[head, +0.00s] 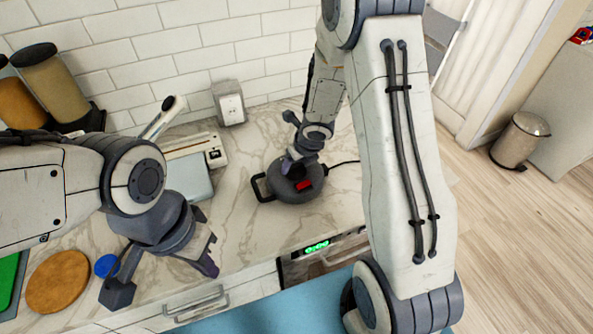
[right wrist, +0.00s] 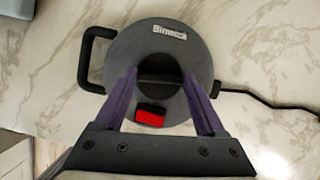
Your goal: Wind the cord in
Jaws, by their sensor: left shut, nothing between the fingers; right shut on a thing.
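A grey round cord reel (head: 289,187) marked "Binwook" lies flat on the marble counter. It has a black loop handle on its left and a red switch (right wrist: 150,115); it also shows in the right wrist view (right wrist: 124,45). A black cord (head: 345,163) runs out from its right side; it shows in the right wrist view too (right wrist: 268,98). My left gripper (head: 208,265) is shut and empty, over the counter's front edge, left of the reel.
Canisters (head: 60,85), a grey-white appliance (head: 190,160), a round wooden board (head: 58,282) and a blue lid (head: 107,265) are to the left. The counter around the reel is clear.

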